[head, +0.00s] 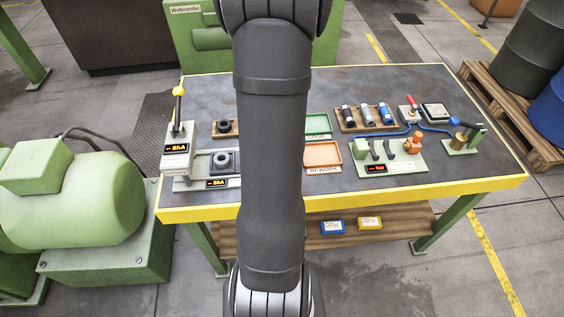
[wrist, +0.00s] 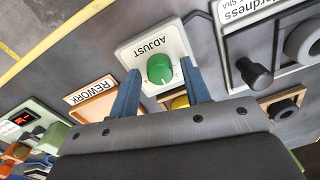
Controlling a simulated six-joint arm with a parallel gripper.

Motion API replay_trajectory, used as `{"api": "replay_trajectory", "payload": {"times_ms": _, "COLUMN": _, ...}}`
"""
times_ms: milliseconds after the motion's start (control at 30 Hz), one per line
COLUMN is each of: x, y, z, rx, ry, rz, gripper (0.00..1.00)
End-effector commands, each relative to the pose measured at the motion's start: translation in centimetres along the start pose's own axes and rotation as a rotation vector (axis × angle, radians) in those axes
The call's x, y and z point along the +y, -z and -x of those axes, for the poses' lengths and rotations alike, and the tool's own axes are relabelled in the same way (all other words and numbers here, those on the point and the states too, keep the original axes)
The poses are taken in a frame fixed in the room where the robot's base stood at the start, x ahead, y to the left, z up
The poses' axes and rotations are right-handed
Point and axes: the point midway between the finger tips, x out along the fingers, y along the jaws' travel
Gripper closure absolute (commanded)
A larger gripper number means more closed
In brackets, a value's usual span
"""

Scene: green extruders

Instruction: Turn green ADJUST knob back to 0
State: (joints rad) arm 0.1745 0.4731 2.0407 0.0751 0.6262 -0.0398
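The green ADJUST knob (wrist: 160,69) stands on a white panel labelled ADJUST (wrist: 140,52) in the wrist view. A small pale mark shows near its lower edge; I cannot read its setting. My gripper (wrist: 160,75) is open, its two blue fingers apart on the left and right of the knob. There is a visible gap on each side, and I cannot tell how high the fingertips are above the panel. In the head view, my arm hides the knob and the gripper.
The hardness tester (wrist: 255,74) with a black knob is right of the panel. The orange REWORK tray (wrist: 97,106) is left, and a yellow part (wrist: 180,102) shows between the fingers. The yellow-edged table (head: 420,191) also holds several blocks, a green fixture (head: 408,162) and a lever device (head: 177,148).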

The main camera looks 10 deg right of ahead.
Motion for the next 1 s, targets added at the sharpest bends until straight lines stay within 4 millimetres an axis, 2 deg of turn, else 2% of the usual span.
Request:
{"api": "replay_trajectory", "payload": {"times_ms": 300, "x": 0.0, "y": -0.1, "z": 0.0, "rx": -0.001, "ry": 0.000, "rz": 0.000, "gripper": 0.52}}
{"api": "replay_trajectory", "payload": {"times_ms": 467, "x": 0.0, "y": 0.0, "z": 1.1, "rx": 0.002, "ry": 0.000, "rz": 0.000, "gripper": 0.52}}
{"api": "replay_trajectory", "payload": {"times_ms": 767, "x": 0.0, "y": 0.0, "z": 6.3, "rx": 0.005, "ry": 0.000, "rz": -0.001, "gripper": 0.52}}
{"api": "replay_trajectory", "payload": {"times_ms": 1000, "x": 0.0, "y": 0.1, "z": 11.7, "rx": 0.006, "ry": 0.000, "rz": -0.001, "gripper": 0.52}}
